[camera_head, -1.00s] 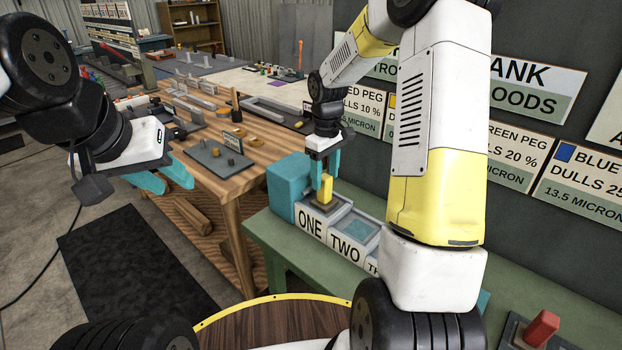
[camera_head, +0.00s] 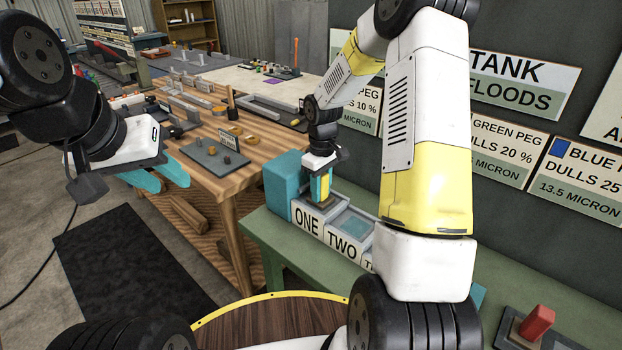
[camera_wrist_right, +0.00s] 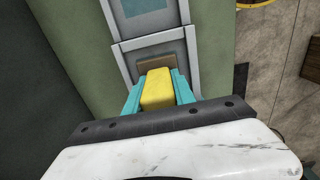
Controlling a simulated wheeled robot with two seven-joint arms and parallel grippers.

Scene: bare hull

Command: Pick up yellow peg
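The yellow peg (camera_head: 323,187) stands upright at the compartment labelled ONE of the tray (camera_head: 306,222). My right gripper (camera_head: 320,190) is down around its upper part. In the right wrist view the yellow peg (camera_wrist_right: 157,89) sits between the two teal fingers of my right gripper (camera_wrist_right: 158,92); both fingers lie against its sides, so the gripper looks shut on it. The peg's foot is over a brown block in the compartment and is partly hidden. My left gripper (camera_head: 160,180) is open and empty, away to the left over the floor.
A teal block (camera_head: 284,180) stands right beside the tray. Compartment TWO (camera_head: 350,226) looks empty. A red peg (camera_head: 537,320) stands at the lower right of the green bench (camera_head: 262,233). A wooden table (camera_head: 225,185) with parts stands to the left. A sign wall rises behind.

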